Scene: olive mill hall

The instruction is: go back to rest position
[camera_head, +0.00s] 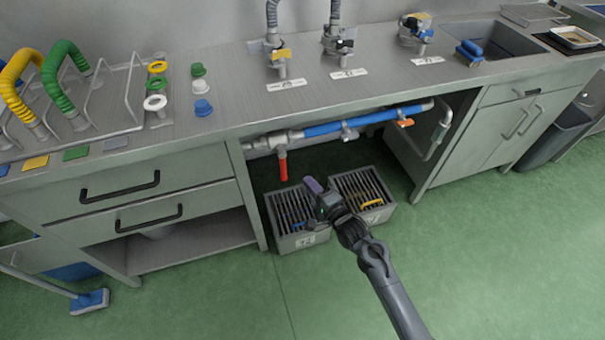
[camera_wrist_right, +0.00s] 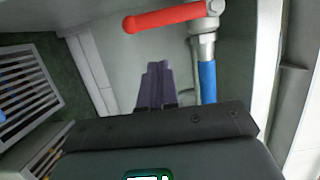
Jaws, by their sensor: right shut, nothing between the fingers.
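My right gripper (camera_head: 314,187) is in front of the open bay under the counter, above two grey slatted crates. Its purple fingers are shut with nothing between them. In the right wrist view the closed fingers (camera_wrist_right: 155,86) point toward the pipework in the bay. A red valve handle (camera_head: 282,165) hangs down from the pipe, a little left of and beyond the gripper in the head view. It also shows at the top of the right wrist view (camera_wrist_right: 170,18), apart from the fingers. My left gripper is not in view.
The left crate (camera_head: 299,242) and the right crate (camera_head: 376,216) stand on the floor close below my right gripper. A blue pipe (camera_head: 365,121) crosses the bay. The counter (camera_head: 230,110) carries hoses, caps and valve fittings. The green floor (camera_head: 480,260) at right is clear.

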